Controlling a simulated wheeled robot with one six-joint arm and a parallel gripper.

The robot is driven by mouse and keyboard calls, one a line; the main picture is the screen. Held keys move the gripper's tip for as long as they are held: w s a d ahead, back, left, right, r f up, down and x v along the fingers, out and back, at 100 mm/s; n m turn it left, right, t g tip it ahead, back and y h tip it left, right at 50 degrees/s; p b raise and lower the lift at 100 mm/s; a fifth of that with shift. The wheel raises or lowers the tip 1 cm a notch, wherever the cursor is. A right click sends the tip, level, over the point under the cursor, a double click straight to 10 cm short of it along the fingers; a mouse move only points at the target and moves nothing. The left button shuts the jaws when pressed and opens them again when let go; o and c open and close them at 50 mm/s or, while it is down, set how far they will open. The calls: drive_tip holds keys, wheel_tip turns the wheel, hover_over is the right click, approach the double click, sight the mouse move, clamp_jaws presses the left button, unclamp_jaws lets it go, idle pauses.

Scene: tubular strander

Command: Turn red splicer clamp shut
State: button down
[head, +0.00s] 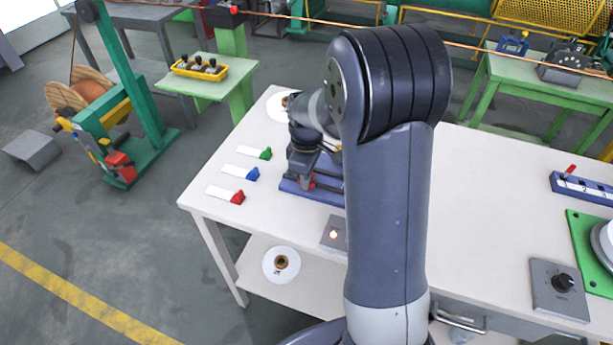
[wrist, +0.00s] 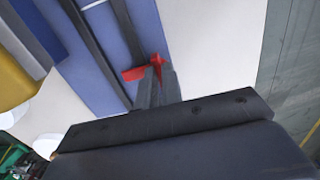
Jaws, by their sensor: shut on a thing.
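The red splicer clamp (wrist: 133,74) is a small red lever on the blue splicer base (wrist: 98,40) in the wrist view. My gripper (wrist: 156,78) is shut on it, with the dark fingers covering part of the red. In the head view my gripper (head: 307,172) reaches down to the splicer at the left part of the white bench, and only a little red shows at the fingertips. The blue splicer base (head: 293,188) also shows there, partly hidden behind my arm. How far the clamp is turned is hard to tell.
A small box with a lit lamp (head: 333,234) sits in front.

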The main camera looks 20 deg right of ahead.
idle(0.4)
drive_tip(key=c, duration=1.6)
unclamp_jaws()
drive_tip(key=shift+o, duration=0.2)
drive_tip(key=shift+r, duration=0.1)
wheel_tip(320, 180, up, 11)
drive_tip(key=shift+f, duration=0.2)
wheel_tip(320, 180, down, 11)
drive_tip(key=shift+r, duration=0.1)
